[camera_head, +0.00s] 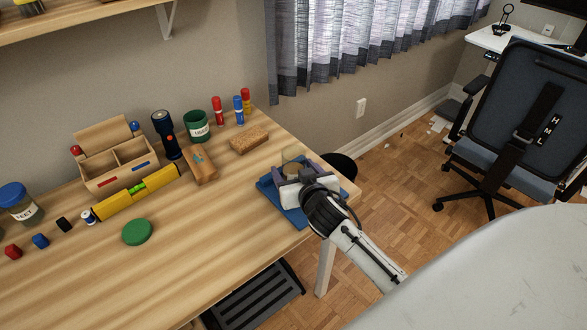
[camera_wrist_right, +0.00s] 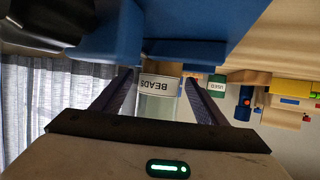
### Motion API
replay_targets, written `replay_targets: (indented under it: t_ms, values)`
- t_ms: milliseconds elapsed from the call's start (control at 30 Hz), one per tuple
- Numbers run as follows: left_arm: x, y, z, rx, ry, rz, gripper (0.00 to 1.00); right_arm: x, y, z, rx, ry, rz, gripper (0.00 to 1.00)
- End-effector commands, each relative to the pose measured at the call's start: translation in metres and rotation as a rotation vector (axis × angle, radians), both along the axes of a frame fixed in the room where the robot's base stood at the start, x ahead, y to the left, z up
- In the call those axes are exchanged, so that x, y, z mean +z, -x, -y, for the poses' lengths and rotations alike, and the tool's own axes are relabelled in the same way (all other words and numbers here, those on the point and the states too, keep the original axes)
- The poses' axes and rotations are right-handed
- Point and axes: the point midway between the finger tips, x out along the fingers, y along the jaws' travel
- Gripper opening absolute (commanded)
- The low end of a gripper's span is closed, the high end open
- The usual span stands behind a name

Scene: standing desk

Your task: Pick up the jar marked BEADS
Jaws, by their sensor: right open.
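The jar marked BEADS (camera_wrist_right: 158,104) is clear, with a white label that appears upside down in the right wrist view. It sits between the two fingers of my right gripper (camera_wrist_right: 160,92), which is open with a finger on either side. I cannot tell whether the fingers touch it. In the head view my right gripper (camera_head: 293,173) is over the blue tray (camera_head: 268,189) at the desk's right end, and the top of the jar (camera_head: 292,157) shows just beyond it, partly hidden. My left gripper is not in view.
On the desk (camera_head: 190,240) stand a wooden organizer (camera_head: 115,176), a dark flashlight (camera_head: 166,136), a green container (camera_head: 196,127) and a blue-lidded jar (camera_head: 20,203). A green disc (camera_head: 137,232) lies in front; the front middle is clear.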

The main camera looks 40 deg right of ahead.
Motion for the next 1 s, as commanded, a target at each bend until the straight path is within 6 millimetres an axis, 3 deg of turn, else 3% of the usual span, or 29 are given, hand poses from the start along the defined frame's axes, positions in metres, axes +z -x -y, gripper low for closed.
replay_targets:
  t_ms: [300,600,833,1000]
  values:
    - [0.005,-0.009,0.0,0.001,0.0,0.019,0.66,-0.002,-0.005,0.001,0.001,0.0,0.0,0.65]
    - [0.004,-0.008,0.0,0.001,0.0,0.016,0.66,-0.002,-0.005,0.001,0.001,0.0,0.002,0.18]
    - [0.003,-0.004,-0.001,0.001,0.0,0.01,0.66,0.001,-0.005,0.001,0.001,0.0,0.003,0.18]
    - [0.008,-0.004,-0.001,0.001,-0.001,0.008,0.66,0.026,-0.006,0.001,0.001,0.001,0.007,0.18]
